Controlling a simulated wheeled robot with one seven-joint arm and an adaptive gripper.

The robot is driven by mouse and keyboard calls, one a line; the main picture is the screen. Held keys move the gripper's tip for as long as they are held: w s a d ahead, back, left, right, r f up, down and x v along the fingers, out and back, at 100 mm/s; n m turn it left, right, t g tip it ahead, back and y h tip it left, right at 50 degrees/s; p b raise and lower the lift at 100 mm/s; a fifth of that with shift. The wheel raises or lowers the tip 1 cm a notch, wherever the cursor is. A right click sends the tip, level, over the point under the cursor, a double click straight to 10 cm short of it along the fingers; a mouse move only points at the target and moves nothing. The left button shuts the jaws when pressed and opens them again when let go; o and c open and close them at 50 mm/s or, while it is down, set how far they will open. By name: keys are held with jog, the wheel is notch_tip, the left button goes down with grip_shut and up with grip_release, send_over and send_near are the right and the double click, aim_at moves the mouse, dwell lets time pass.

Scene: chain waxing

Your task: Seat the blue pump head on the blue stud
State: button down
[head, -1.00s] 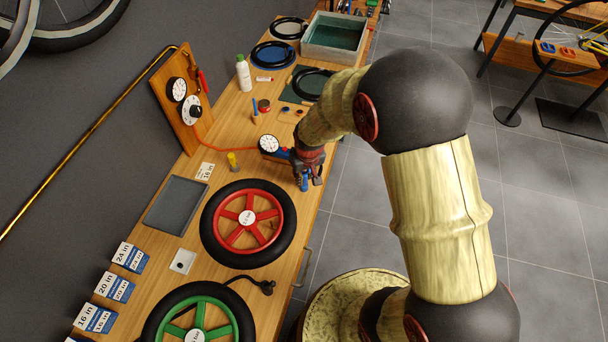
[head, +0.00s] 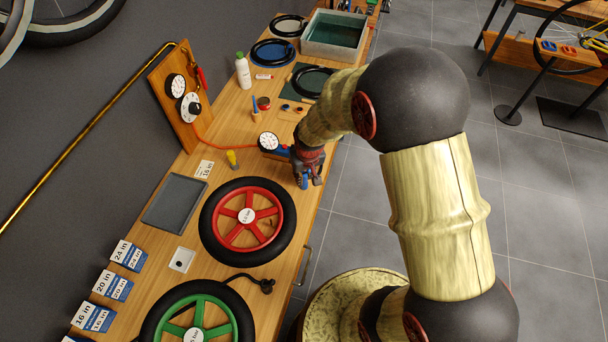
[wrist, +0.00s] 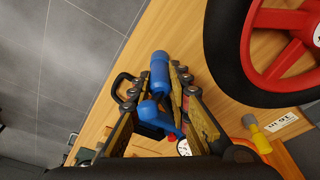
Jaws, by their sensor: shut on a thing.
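The blue pump head (wrist: 160,70) is a cylinder between the fingers of my gripper (wrist: 157,84) in the wrist view. My gripper is shut on it. In the head view, the pump head (head: 304,181) shows as a small blue patch below my gripper (head: 307,173), near the bench's front edge. A rounded blue part with a lever (wrist: 152,108) shows closer to the wrist camera, between the fingers; I cannot tell whether it belongs to the pump head. I cannot make out the blue stud for certain.
A red-spoked wheel (head: 284,232) lies on the bench near my gripper. A round dial gauge (head: 268,141) and a yellow upright piece (head: 232,160) stand to the left. A grey tray (head: 172,203) lies farther left. The floor is beyond the bench's right edge.

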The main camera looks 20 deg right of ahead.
jog(key=c, duration=1.6)
grip_release()
jog(key=v, duration=1.2)
